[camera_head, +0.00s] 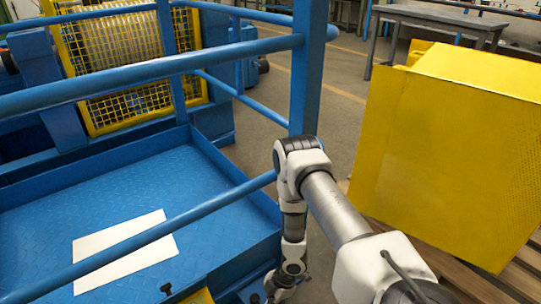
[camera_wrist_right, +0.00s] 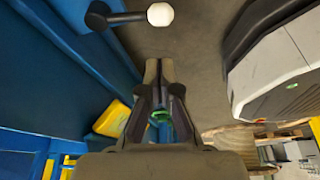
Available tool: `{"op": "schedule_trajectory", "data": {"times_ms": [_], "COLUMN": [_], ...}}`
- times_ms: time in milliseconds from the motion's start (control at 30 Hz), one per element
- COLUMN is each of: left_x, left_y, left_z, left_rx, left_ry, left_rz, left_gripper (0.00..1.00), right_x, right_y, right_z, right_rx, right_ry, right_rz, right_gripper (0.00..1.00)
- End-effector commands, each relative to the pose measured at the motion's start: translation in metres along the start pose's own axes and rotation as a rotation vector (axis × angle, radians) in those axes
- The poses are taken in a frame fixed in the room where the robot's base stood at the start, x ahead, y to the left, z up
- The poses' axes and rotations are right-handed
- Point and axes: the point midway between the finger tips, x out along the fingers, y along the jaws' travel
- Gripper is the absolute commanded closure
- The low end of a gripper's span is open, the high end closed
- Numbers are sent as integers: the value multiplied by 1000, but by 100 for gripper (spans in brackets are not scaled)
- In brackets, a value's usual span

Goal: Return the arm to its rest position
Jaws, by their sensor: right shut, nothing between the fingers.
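My right arm (camera_head: 335,205) comes in from the lower right in the head view. It rises to a bent elbow (camera_head: 302,155) beside the blue post, then drops down to the wrist (camera_head: 290,270) at the bottom edge. The gripper itself is cut off or hidden there. In the right wrist view my right gripper (camera_wrist_right: 158,70) points away with its fingers together and nothing held. The floor lies beyond the fingertips. My left gripper is not in view.
A blue railing post (camera_head: 307,75) and rails (camera_head: 150,78) stand close to the arm. A blue platform (camera_head: 60,205) bears a white sheet (camera_head: 125,250). A yellow guard box (camera_head: 450,140) rests on wooden slats at right.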

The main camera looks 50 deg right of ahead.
Motion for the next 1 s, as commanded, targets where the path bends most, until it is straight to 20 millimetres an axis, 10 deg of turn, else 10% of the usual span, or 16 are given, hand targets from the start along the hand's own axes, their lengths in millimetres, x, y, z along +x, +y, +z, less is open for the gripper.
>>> {"op": "schedule_trajectory", "data": {"times_ms": [333, 467, 700, 1000], "left_x": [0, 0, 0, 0], "left_y": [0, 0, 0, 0], "left_z": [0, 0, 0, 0], "left_rx": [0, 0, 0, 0], "left_ry": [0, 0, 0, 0], "left_rz": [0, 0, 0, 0], "left_gripper": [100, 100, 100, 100], "right_x": [-1, -1, -17, -69], "right_y": [3, 8, -82, -153], "right_z": [-3, -41, -134, -107], "right_rx": [-5, -86, 263, 1038], "right_ry": [3, 15, -53, -310], "right_rz": [5, -14, -106, 113], "right_gripper": [100, 100, 100, 100]}}
